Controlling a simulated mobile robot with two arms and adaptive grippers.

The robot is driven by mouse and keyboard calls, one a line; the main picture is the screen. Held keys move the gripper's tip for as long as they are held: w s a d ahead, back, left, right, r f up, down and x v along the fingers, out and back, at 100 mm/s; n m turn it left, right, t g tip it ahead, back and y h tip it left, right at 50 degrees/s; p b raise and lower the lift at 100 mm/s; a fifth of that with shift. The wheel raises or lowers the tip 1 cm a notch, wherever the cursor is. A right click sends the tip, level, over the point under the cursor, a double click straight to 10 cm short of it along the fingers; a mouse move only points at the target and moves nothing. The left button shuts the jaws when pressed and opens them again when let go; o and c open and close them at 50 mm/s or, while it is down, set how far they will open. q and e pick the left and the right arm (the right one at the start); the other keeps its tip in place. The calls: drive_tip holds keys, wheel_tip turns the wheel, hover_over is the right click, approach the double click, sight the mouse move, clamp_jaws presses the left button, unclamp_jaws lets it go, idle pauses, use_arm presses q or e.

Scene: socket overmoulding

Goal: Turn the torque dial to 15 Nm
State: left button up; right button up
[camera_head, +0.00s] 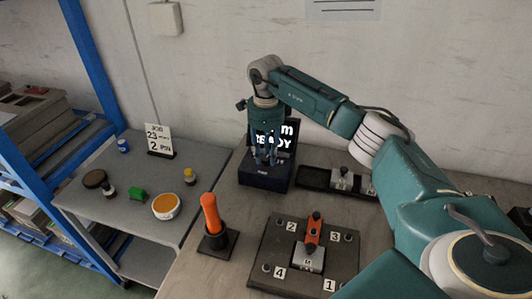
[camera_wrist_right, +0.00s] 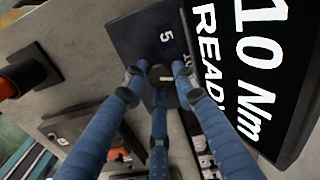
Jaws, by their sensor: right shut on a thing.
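The torque unit is a dark box (camera_head: 262,181) with an upright black display (camera_head: 287,137) behind it, at the back of the bench. In the right wrist view the display (camera_wrist_right: 258,65) reads 10 Nm READY. My right gripper (camera_head: 267,156) points down over the box. In the right wrist view its three blue fingers close around the small dark dial (camera_wrist_right: 160,83), which they partly cover. A label with a 5 (camera_wrist_right: 166,35) shows beside the dial; another label is partly hidden. My left gripper is in neither view.
An orange-handled tool (camera_head: 210,214) stands in a black holder left of a numbered plate (camera_head: 268,228) with an orange-and-black part on it. A dark tray (camera_head: 313,178) with metal parts lies right of the box. A grey side table (camera_head: 128,186) holds small items and a sign.

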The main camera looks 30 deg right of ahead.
sight(266, 157)
drive_tip(key=m, duration=0.4)
drive_tip(key=shift+r+m+p, duration=0.1)
drive_tip(key=shift+m+p, duration=0.2)
drive_tip(key=shift+p, duration=0.05)
drive_tip(key=shift+m, duration=1.9)
drive_tip(key=o, duration=1.2)
drive_tip(key=shift+c, duration=0.2)
wheel_tip(266, 157, up, 12)
